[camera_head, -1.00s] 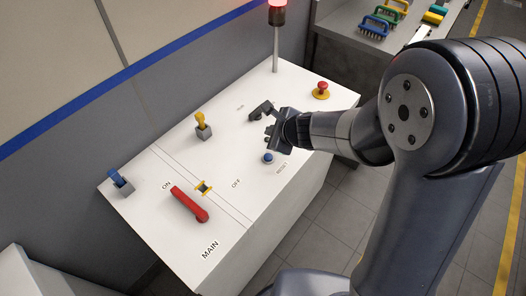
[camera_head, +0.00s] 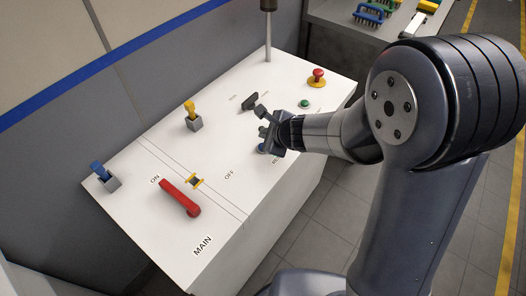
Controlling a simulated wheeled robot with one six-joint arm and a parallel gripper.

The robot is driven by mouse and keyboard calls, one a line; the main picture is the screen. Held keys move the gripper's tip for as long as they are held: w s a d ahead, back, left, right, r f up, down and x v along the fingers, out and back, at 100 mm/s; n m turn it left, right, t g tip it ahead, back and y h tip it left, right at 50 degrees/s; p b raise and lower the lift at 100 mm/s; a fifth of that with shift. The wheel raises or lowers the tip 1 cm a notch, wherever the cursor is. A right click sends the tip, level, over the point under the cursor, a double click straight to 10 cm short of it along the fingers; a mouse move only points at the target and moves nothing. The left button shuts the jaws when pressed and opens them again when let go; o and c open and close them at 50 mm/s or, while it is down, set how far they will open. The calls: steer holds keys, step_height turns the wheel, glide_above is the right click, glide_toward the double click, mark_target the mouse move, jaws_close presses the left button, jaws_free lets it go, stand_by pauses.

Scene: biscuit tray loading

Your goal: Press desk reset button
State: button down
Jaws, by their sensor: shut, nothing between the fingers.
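The blue reset button (camera_head: 262,148) is on the white desk top (camera_head: 225,205), and a printed label beside it is partly covered. My gripper (camera_head: 263,131) is shut and empty. It is right over the button and hides part of it. I cannot tell whether the fingers touch the button or are just above it.
A black switch (camera_head: 250,101), a green button (camera_head: 304,103) and a red mushroom button (camera_head: 317,77) are near my gripper. A yellow lever (camera_head: 190,112), blue lever (camera_head: 100,171) and red MAIN handle (camera_head: 178,196) stand to the left. A lamp pole (camera_head: 267,40) rises behind.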

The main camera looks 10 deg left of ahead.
mark_target(261, 143)
steer(key=shift+f+b, duration=0.75)
steer(key=shift+f, duration=0.4)
steer(key=shift+f, duration=0.1)
stand_by(1.1)
steer(key=shift+f+b, duration=0.3)
steer(key=shift+b, duration=0.2)
steer(key=shift+f+b, duration=0.55)
steer(key=shift+b, duration=0.05)
stand_by(0.5)
steer(key=shift+r, duration=0.1)
steer(key=shift+r+p, duration=0.85)
steer(key=shift+r, duration=0.05)
step_height(261, 143, up, 5)
steer(key=p, duration=0.4)
steer(key=shift+p, duration=0.3)
steer(key=shift+f, duration=0.2)
